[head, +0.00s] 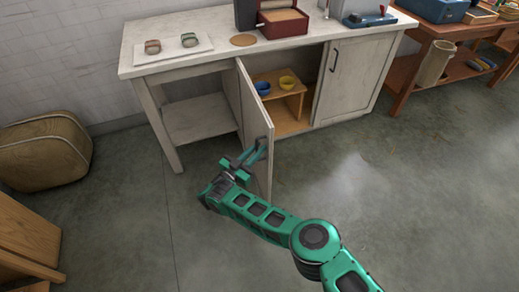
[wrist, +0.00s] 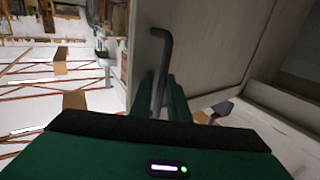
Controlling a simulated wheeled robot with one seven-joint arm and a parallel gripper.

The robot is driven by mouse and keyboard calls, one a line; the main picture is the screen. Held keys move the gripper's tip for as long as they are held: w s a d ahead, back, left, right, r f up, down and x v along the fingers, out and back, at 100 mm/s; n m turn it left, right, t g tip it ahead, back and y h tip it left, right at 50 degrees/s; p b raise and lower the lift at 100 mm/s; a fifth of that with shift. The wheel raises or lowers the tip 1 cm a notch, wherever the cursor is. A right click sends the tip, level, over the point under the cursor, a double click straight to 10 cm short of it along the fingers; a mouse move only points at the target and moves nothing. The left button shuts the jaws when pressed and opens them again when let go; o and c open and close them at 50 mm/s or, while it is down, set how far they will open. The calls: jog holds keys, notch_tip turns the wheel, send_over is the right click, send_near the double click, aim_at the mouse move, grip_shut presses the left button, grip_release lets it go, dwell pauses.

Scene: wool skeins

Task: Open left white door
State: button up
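The left white door (head: 256,120) of the workbench cabinet stands wide open, swung out toward me with its edge facing forward. Its dark bar handle (head: 262,144) is near the free edge. My gripper (head: 254,157) is at that handle. In the wrist view the handle (wrist: 161,45) runs down between the two green fingers of my gripper (wrist: 159,85), which are close on both sides of it. The pale door face (wrist: 205,40) lies just beyond. The lower end of the handle is hidden by the gripper body.
Inside the cabinet a small wooden shelf (head: 279,89) holds a blue bowl (head: 263,88) and a yellow bowl (head: 287,82). The right white door (head: 352,75) is shut. A wicker case (head: 43,153) stands at the left wall. The floor right of the open door is clear.

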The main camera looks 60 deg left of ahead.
jog(key=shift+o, duration=0.9)
jog(key=shift+a, duration=0.1)
jog(key=v, duration=1)
jog(key=shift+s+d, duration=0.25)
jog(key=shift+s, duration=0.1)
